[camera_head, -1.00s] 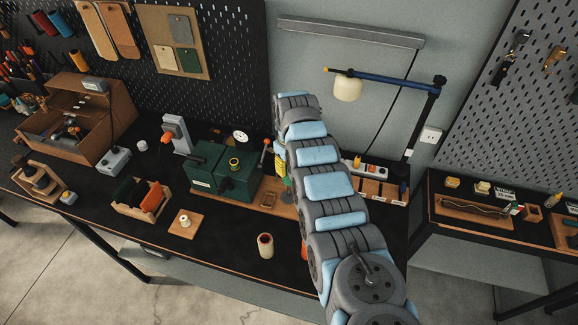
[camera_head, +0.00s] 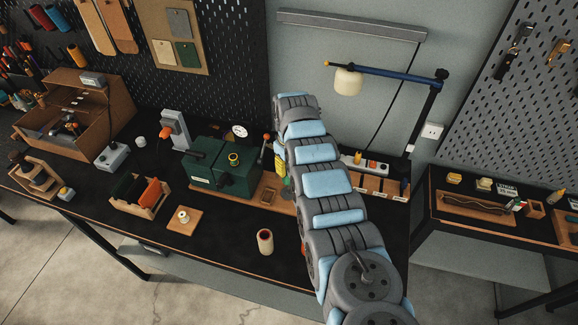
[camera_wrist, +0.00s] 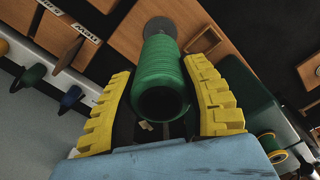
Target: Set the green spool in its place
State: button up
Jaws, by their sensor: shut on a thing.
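My gripper (camera_wrist: 162,105) has yellow ridged fingers shut on the green spool (camera_wrist: 163,72), one finger on each side. The spool's open near end faces the wrist camera. Its far end points towards a grey round piece (camera_wrist: 160,27) on a wooden board (camera_wrist: 140,38); I cannot tell whether they touch. In the head view, my gripper (camera_head: 281,160) is just right of the green press (camera_head: 222,172), above the right part of the wooden base. The spool is mostly hidden there behind my fingers and arm.
The press's lever with an orange knob (camera_head: 267,137) stands close to my gripper. A labelled wooden rack (camera_head: 370,182) and a lamp (camera_head: 348,82) are to the right. A cream-coloured roll (camera_head: 265,241) stands near the front edge. The bench front is mostly clear.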

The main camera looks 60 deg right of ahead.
jog(key=shift+f+b, duration=3)
jog(key=shift+f, duration=0.7)
jog(key=o, duration=1.2)
jog(key=shift+r, duration=0.1)
notch_tip(320, 180, up, 12)
